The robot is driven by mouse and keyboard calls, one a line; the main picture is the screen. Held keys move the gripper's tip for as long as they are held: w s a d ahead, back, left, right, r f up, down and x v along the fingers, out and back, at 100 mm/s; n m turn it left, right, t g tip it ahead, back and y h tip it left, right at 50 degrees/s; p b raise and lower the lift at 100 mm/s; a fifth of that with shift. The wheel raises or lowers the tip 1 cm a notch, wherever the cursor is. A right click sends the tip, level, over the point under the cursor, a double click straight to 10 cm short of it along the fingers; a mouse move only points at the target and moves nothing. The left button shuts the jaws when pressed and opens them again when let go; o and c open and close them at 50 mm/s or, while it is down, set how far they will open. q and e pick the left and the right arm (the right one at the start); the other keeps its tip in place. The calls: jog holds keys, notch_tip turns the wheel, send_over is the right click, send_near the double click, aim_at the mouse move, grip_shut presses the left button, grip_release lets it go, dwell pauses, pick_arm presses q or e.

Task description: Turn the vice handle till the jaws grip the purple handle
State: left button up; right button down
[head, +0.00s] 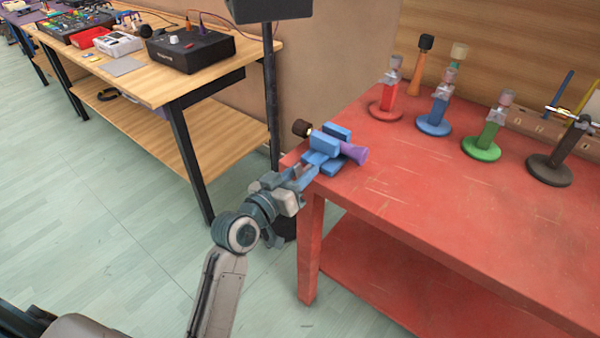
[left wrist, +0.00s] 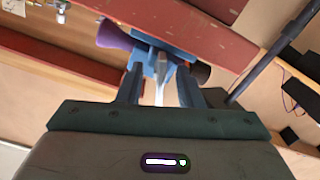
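A blue vice (head: 325,145) sits at the near left corner of the red table. A purple handle (head: 354,153) with a dark brown end (head: 302,128) lies across it between the jaws. Whether the jaws touch it, I cannot tell. In the left wrist view, the purple handle (left wrist: 114,35) shows at the vice's left and the brown end (left wrist: 201,72) at its right. My left gripper (head: 296,176) is at the vice's front. Its fingers (left wrist: 160,85) stand apart on either side of a pale grey vice handle (left wrist: 159,88), with gaps visible. My right gripper is out of view.
On the red table (head: 440,215), stands with red (head: 387,112), blue (head: 433,126), green (head: 482,148) and dark (head: 548,172) bases line the back. The table's front is clear. A wooden bench (head: 150,75) with a black box (head: 190,48) is at left; a dark post (head: 271,100) stands behind the vice.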

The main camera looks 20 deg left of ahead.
pick_arm(q)
jog(key=shift+s, duration=0.1)
